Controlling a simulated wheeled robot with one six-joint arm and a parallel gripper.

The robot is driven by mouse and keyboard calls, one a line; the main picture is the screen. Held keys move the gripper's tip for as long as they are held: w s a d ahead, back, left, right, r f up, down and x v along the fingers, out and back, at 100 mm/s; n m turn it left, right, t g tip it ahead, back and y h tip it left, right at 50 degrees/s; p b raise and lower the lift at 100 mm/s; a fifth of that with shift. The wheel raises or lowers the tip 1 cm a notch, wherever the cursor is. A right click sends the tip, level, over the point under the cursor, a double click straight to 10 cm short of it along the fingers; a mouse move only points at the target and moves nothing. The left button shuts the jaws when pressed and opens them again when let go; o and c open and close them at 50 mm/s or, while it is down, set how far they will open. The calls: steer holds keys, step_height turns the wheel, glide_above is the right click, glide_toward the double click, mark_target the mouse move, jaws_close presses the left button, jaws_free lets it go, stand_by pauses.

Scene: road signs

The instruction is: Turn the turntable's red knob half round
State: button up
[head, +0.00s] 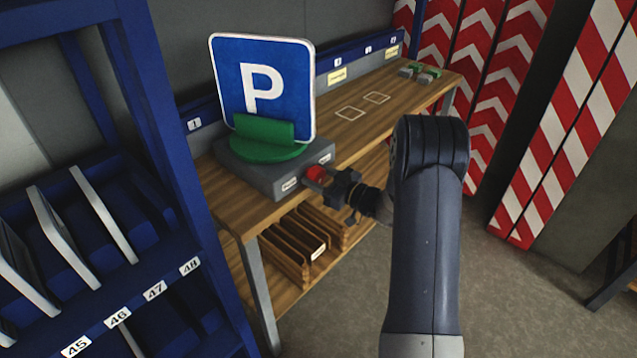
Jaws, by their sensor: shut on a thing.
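The turntable is a grey box (264,173) with a green round holder (266,150) on top, at the left end of a wooden workbench. A blue parking sign (287,85) with a white P stands upright in the holder, its face toward me. The red knob (315,173) sticks out of the box's right-hand side. My gripper (322,180) reaches in from the right and is shut on the red knob. Its fingers hide part of the knob.
A blue rack (170,250) with numbered slots and sign plates stands close on the left. Wooden slots (300,245) sit under the bench. Green-and-grey items (420,72) lie at the bench's far end. Red-and-white boards (575,120) lean at the right. The bench's middle is clear.

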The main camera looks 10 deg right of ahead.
steer(key=n+b, duration=0.3)
steer(key=b, duration=0.1)
steer(key=shift+f, duration=0.2)
steer(key=shift+r+n+b, duration=0.1)
steer(key=shift+n+b, duration=0.3)
steer(key=shift+n, duration=0.1)
steer(key=o, duration=1)
steer(key=shift+r, duration=0.1)
steer(key=shift+c, duration=0.2)
steer(key=v, duration=1.1)
steer(key=shift+a+r, duration=0.1)
steer(key=shift+a, duration=0.05)
